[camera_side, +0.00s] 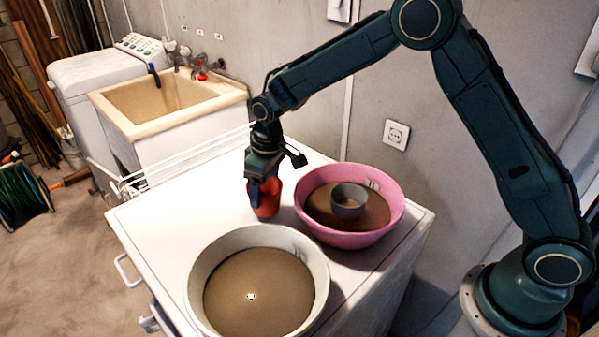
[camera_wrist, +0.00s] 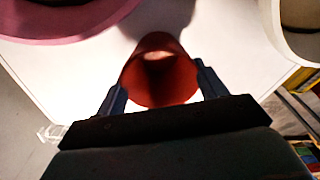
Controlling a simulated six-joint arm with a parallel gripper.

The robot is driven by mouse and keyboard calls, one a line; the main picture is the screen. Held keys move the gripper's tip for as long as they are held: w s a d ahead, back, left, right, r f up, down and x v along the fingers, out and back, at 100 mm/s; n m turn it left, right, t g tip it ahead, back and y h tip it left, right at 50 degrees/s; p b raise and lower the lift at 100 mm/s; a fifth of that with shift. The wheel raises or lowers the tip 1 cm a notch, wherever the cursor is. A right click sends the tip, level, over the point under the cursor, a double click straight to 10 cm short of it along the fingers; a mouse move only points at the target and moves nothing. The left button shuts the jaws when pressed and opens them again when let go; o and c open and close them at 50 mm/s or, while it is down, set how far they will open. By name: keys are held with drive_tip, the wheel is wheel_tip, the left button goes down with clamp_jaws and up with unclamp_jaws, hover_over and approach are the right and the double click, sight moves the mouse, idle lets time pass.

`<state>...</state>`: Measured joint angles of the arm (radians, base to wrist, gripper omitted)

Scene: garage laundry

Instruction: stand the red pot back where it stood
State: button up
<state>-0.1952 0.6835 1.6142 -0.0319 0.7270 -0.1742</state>
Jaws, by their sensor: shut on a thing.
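The red pot (camera_side: 266,199) is held by my gripper (camera_side: 263,192) over the white top near its back left edge, left of the pink basin. In the wrist view the red pot (camera_wrist: 160,75) sits between the two fingers of my gripper (camera_wrist: 160,90), which are shut on its sides. Its mouth faces the camera and the pot looks slightly tilted there. I cannot tell whether its base touches the white top.
The pink basin (camera_side: 349,240) holds brown material and a small grey pot (camera_side: 349,200). The cream basin (camera_side: 322,292) at the front holds brown material with a small marker (camera_side: 251,296) on it. The white top (camera_side: 165,225) is clear at left. A sink (camera_side: 165,125) stands behind.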

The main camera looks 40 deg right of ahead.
drive_tip(key=shift+f, duration=0.8)
drive_tip(key=shift+f, duration=0.1)
drive_tip(key=o, duration=0.9)
drive_tip(key=shift+o, duration=0.2)
wheel_tip(320, 180, up, 12)
drive_tip(key=s, duration=0.1)
drive_tip(key=shift+s+d, duration=0.2)
drive_tip(key=shift+d, duration=0.1)
